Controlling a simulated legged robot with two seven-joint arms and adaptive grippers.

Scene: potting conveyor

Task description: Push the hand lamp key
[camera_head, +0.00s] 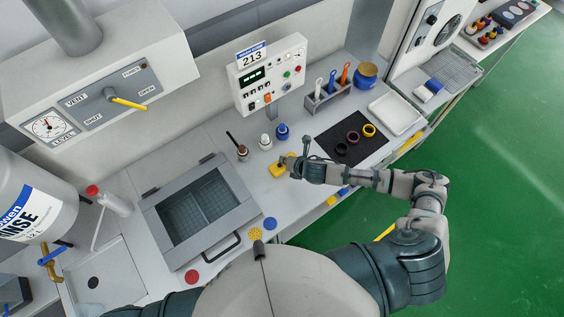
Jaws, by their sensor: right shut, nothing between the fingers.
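A small yellow object (277,170), which looks like the hand lamp, lies on the white worktop below the control panel. My right gripper (291,164) is shut and empty, right at the right side of this yellow object. I cannot tell whether it touches it. No key can be made out on it at this size, and the gripper partly covers that side. My left gripper is out of view; only part of my left arm shows at the bottom left.
The control panel (270,75) marked 213 stands behind. Small bottles (265,141) stand left of the gripper. A black mat (350,152) with several rings lies to the right, near a tool rack (328,98) and white tray (394,114). A lidded basin (148,213) is at left.

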